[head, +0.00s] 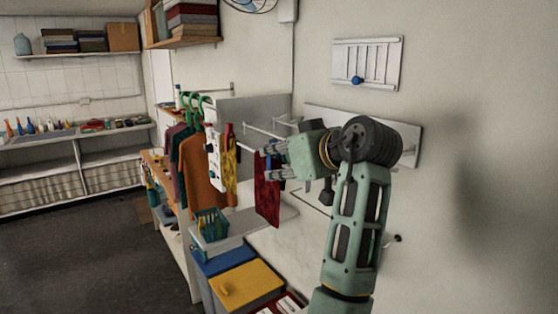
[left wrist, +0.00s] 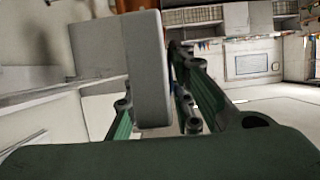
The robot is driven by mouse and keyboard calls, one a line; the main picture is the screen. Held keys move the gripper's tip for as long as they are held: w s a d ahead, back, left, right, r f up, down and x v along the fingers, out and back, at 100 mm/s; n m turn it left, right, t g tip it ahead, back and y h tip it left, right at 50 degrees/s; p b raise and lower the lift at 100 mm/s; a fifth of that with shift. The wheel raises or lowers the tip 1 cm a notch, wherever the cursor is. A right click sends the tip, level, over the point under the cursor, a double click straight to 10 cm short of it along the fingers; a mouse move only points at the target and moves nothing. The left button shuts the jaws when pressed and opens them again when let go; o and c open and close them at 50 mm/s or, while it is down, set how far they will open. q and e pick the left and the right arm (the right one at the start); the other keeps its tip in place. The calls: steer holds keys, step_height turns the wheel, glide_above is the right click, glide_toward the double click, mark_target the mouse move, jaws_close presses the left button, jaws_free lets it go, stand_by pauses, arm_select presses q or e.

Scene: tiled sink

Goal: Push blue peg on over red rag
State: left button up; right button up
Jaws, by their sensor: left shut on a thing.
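The red rag (head: 267,192) hangs from a rail, below and left of my left gripper's fingers in the head view. My left gripper (head: 270,161) is at the rag's upper right edge, its fingers pointing left. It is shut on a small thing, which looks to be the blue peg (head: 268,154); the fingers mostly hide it. I cannot tell whether the peg touches the rag. In the left wrist view a pale grey slab (left wrist: 148,65) shows between the green fingers (left wrist: 160,112). My right gripper is not in view.
A white strip (head: 215,158) and a yellow cloth (head: 230,165) hang left of the rag, with clothes on green hangers (head: 195,100) beyond. A teal basket (head: 208,222) and a yellow lid (head: 246,287) are below. A slatted wall panel (head: 345,60) is above right.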

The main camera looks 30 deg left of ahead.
mark_target(276, 141)
arm_select(q)
steer(key=o, duration=0.9)
steer(key=shift+o, duration=0.2)
steer(key=shift+r+p, duration=1.85)
steer(key=shift+r, duration=1.6)
